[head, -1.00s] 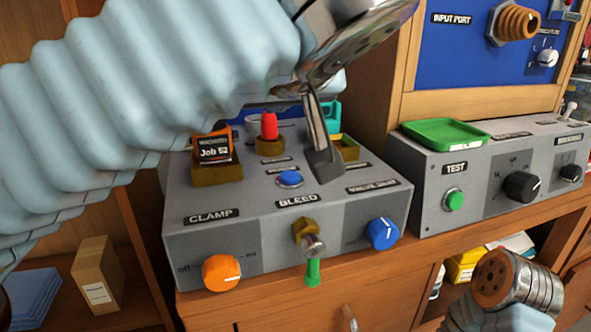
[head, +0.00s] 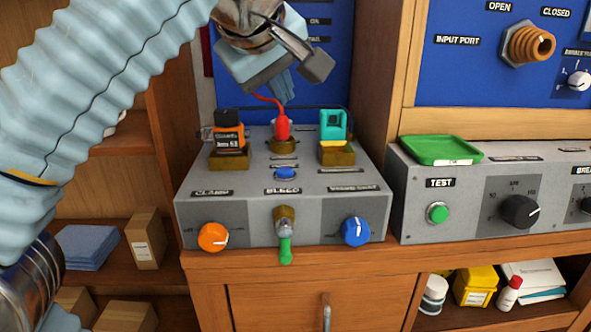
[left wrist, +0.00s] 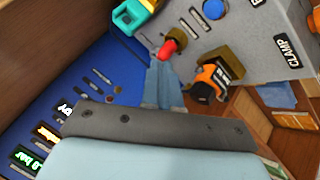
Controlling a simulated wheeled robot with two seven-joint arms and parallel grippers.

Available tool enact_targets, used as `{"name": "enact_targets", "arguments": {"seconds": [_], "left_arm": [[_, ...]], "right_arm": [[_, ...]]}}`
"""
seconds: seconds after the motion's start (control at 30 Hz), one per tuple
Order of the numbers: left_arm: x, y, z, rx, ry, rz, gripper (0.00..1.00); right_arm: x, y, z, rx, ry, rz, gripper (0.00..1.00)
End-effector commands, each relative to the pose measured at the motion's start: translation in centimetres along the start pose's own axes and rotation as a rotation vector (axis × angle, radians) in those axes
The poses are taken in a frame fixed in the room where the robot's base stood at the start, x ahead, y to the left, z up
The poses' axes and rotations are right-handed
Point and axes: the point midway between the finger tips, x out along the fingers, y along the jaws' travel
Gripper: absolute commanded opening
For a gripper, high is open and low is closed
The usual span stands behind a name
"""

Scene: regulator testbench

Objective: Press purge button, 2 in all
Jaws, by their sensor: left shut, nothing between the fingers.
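A small blue button (head: 285,173) sits on the top of the grey control box (head: 232,233), behind the BLEED label. The small label by it is too small to read, so I cannot tell whether it says purge. The button also shows in the left wrist view (left wrist: 213,9). My left gripper (head: 317,66) is shut and empty. It is raised above and behind the box, clear of the button, in front of the blue back panel. My right gripper is not in view.
On the box stand an orange-and-black part (head: 229,133), a red-tipped part (head: 282,127) and a teal part (head: 333,124). An orange knob (head: 213,237), blue knob (head: 356,231) and green-tipped valve (head: 285,248) line its front. The TEST box with a green tray (head: 440,149) stands right.

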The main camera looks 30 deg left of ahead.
Motion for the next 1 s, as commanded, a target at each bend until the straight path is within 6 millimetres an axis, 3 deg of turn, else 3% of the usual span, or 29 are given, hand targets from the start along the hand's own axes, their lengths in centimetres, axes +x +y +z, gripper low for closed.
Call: {"name": "enact_targets", "arguments": {"seconds": [0.27, 0.5, 0.7, 1.0], "left_arm": [[0.6, -0.5, 0.4, 0.004, 0.003, -0.002, 0.00], [2.8, -2.1, 2.1, 0.003, 0.001, -0.002, 0.00], [5.2, -3.8, 3.7, 0.002, 0.001, -0.001, 0.00], [6.2, -4.5, 4.5, 0.002, 0.001, -0.001, 0.00]], "right_arm": [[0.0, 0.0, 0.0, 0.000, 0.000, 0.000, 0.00], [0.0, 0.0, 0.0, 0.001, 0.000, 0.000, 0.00], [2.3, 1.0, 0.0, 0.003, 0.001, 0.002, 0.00], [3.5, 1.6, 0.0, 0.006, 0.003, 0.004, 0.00]]}}
